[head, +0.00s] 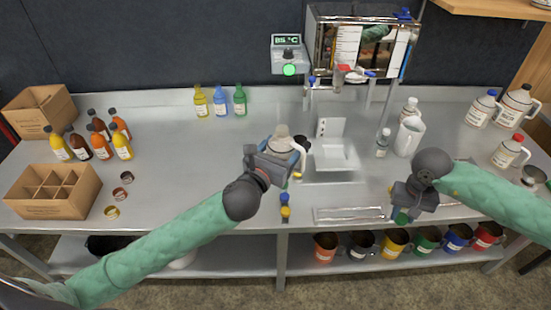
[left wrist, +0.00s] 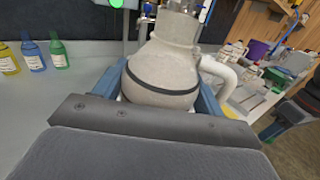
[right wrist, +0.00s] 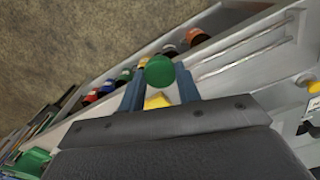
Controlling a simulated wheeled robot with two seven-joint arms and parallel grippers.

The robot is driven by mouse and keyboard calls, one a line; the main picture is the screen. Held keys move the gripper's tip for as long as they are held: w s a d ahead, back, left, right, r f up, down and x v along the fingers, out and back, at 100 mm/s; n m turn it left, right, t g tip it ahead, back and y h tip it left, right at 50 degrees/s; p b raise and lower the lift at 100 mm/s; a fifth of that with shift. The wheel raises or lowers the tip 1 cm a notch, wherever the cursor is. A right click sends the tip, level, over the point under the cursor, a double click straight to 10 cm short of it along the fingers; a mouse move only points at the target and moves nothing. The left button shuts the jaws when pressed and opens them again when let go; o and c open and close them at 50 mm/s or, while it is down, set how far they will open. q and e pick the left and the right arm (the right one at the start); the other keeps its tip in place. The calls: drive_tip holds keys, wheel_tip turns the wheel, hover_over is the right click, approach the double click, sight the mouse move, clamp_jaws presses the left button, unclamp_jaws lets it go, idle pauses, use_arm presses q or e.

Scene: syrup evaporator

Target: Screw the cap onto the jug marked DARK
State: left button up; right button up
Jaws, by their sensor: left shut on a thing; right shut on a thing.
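My left gripper (head: 270,165) is shut on a pale, translucent jug (head: 283,143) and holds it over the middle of the counter. In the left wrist view the jug (left wrist: 165,65) has a dark band around its body and a white handle on the right. Its label is not visible and its mouth is cut off there. My right gripper (head: 400,208) is over the counter's front edge, right of the middle. It is shut on a green round piece (right wrist: 160,70), with a yellow part (right wrist: 157,101) between the fingers; I cannot tell whether this is the cap.
Capped jugs (head: 482,108) and a white pitcher (head: 408,137) stand at the right. Small bottles (head: 220,102) stand at the back and bottles (head: 98,138) by cardboard boxes (head: 52,191) at the left. A small blue-and-yellow item (head: 285,206) is by the front edge. A basin (head: 335,155) lies mid-counter.

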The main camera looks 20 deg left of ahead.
use_arm(q)
drive_tip(key=d+r+m+h, duration=0.1)
drive_tip(key=d+r, duration=0.1)
drive_tip(key=r, duration=0.3)
drive_tip(key=w+d+r+m+g+h, duration=0.1)
drive_tip(key=d+r+h, duration=0.1)
drive_tip(key=r, duration=0.3)
drive_tip(key=shift+w+d+r, duration=0.15)
drive_tip(key=shift+w+r, duration=0.1)
drive_tip(key=shift+r, duration=0.1)
